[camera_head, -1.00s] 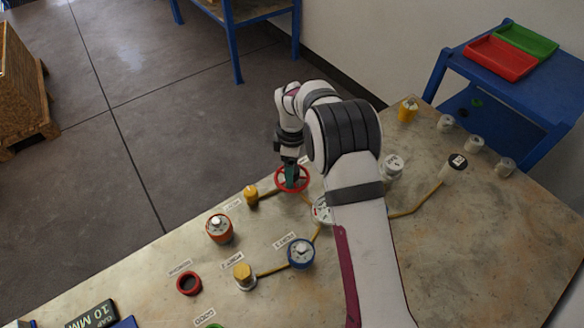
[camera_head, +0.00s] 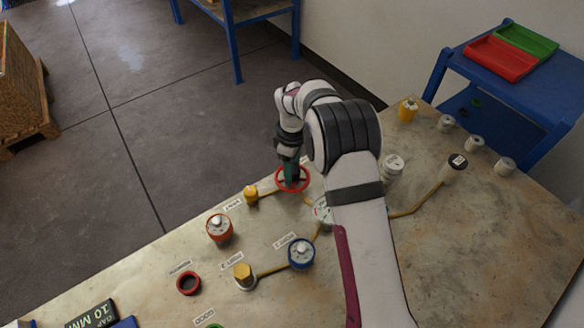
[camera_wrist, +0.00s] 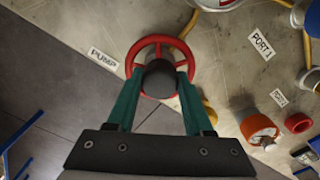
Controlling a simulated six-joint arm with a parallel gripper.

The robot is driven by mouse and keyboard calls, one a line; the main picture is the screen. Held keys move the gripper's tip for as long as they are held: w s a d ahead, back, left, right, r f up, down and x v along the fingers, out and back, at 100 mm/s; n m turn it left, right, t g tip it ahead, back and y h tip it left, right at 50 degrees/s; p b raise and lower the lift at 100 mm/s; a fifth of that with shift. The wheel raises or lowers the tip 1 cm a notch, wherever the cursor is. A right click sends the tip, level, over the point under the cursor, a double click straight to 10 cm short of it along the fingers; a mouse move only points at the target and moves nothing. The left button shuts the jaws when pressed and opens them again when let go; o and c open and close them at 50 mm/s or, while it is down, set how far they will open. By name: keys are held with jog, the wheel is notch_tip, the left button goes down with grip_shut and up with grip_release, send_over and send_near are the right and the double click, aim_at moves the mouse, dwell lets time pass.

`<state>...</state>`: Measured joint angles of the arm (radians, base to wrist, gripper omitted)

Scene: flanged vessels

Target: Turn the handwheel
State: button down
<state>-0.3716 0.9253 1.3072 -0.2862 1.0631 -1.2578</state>
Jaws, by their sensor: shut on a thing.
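The red handwheel (camera_head: 292,191) stands near the far edge of the bench in the head view. In the wrist view its red rim (camera_wrist: 133,57) surrounds a dark round hub (camera_wrist: 159,80). My gripper (camera_wrist: 160,75) is over the wheel, with one teal finger on each side of the hub, shut on it. In the head view my gripper (camera_head: 290,177) comes down on the wheel from above and hides part of its middle. The "PUMP" label (camera_wrist: 103,60) lies to the left of the wheel in the wrist view.
An orange-red capped vessel (camera_head: 219,229), a blue flanged vessel (camera_head: 301,254) and a yellow-capped port (camera_head: 243,272) stand nearer on the bench. A yellow fitting (camera_head: 251,195) is just left of the wheel. Several pale cylinders and a yellow one (camera_head: 408,109) stand at the right.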

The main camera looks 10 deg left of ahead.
jog(key=m, duration=1.1)
jog(key=shift+m, duration=2.1)
jog(key=shift+c, duration=1.4)
grip_release()
